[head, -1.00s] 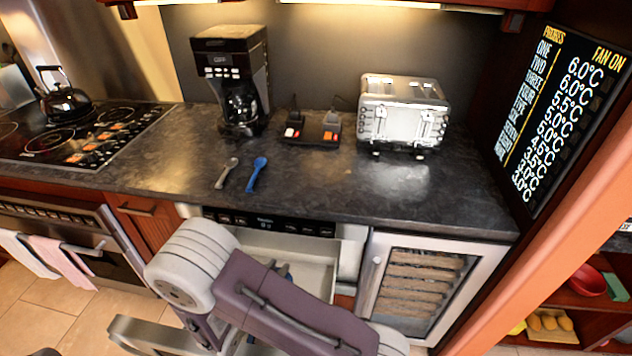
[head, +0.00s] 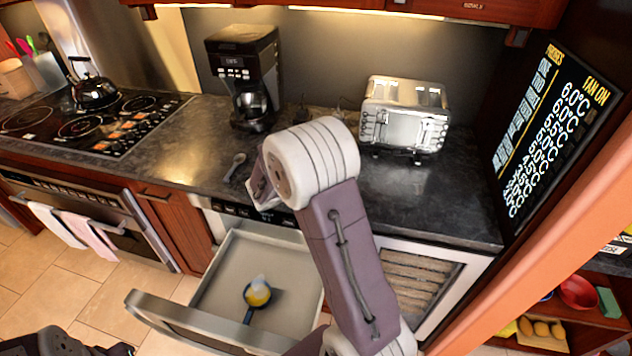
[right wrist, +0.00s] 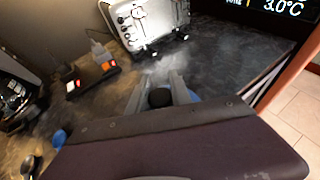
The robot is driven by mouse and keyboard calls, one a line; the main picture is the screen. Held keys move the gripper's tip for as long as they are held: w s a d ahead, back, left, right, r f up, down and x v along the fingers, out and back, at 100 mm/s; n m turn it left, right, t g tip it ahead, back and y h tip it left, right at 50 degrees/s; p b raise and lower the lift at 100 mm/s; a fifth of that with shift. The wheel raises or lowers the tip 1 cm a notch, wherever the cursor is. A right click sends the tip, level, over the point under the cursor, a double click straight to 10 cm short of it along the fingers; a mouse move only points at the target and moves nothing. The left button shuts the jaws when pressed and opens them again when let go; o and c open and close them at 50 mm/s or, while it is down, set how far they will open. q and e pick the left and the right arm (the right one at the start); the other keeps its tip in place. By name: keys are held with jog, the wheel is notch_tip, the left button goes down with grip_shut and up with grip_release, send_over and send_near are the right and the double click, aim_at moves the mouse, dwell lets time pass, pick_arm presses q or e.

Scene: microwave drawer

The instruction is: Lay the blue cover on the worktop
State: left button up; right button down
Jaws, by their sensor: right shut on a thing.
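The blue cover (right wrist: 195,96) shows in the right wrist view as a thin blue edge beneath my right gripper (right wrist: 160,97). My right gripper is shut on its round black knob (right wrist: 160,97). The cover is over the worktop (right wrist: 212,60); I cannot tell whether it touches it. In the head view my right arm hides both the gripper and the cover.
The toaster (head: 404,115) stands beyond my right gripper, the coffee maker (head: 243,75) farther left. Worktop right of my arm (head: 420,195) is clear.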

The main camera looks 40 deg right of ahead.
jog(key=w+d+f, duration=0.1)
jog(key=w+f, duration=0.1)
jog(key=w, duration=0.1)
jog(key=w+d+f+p, duration=0.1)
jog(key=w+f, duration=0.1)
jog(key=w, duration=0.2)
jog(key=w+d+f, duration=0.2)
jog(key=w+f, duration=0.1)
jog(key=w, duration=0.1)
jog(key=shift+d, duration=0.1)
notch_tip(320, 180, down, 4)
jog(key=shift+f+p, duration=0.1)
jog(key=shift+p, duration=0.25)
jog(key=shift+s, duration=0.1)
jog(key=c, duration=1.2)
grip_release()
jog(key=shift+o, duration=0.2)
